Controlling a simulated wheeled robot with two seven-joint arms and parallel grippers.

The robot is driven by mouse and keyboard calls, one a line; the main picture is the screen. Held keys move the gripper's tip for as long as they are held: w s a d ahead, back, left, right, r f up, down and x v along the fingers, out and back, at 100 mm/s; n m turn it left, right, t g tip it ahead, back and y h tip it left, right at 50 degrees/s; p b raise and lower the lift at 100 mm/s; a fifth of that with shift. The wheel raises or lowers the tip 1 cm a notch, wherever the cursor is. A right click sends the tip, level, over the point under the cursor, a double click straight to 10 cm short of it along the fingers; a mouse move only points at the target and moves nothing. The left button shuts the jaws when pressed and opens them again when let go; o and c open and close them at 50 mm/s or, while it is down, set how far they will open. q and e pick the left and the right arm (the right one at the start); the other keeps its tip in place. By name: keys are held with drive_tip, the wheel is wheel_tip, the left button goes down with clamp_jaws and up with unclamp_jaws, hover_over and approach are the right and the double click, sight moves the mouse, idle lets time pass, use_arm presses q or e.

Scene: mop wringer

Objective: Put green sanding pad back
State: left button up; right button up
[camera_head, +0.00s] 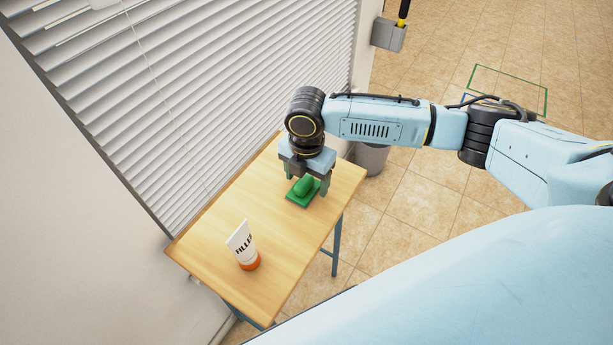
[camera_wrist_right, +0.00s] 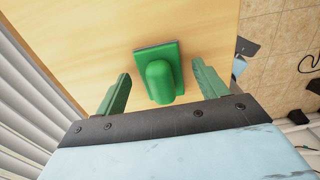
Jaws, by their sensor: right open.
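The green sanding pad (camera_head: 302,191) lies on the wooden table, with its rounded grip facing up. In the right wrist view the pad (camera_wrist_right: 159,76) sits between the two green fingers, with a gap on each side. My right gripper (camera_head: 307,184) is open and points down over the pad; its fingers also show in the right wrist view (camera_wrist_right: 158,92). Whether the fingertips touch the tabletop I cannot tell. My left gripper is not in view.
A white filler tube (camera_head: 243,245) with an orange cap stands on the wooden table (camera_head: 215,228). Window blinds (camera_head: 200,90) and a wall run along the table's left side. A grey bin (camera_head: 371,158) stands on the floor behind the table. The tabletop between tube and pad is clear.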

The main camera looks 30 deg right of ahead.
sight(306, 178)
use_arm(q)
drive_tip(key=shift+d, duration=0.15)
use_arm(e)
drive_tip(key=shift+r, duration=0.2)
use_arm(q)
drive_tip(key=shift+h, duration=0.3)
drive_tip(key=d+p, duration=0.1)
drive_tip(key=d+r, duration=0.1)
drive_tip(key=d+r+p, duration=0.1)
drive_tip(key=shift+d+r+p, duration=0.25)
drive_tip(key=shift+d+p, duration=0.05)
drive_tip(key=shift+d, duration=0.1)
use_arm(e)
wheel_tip(306, 178, up, 12)
drive_tip(key=shift+f, duration=0.15)
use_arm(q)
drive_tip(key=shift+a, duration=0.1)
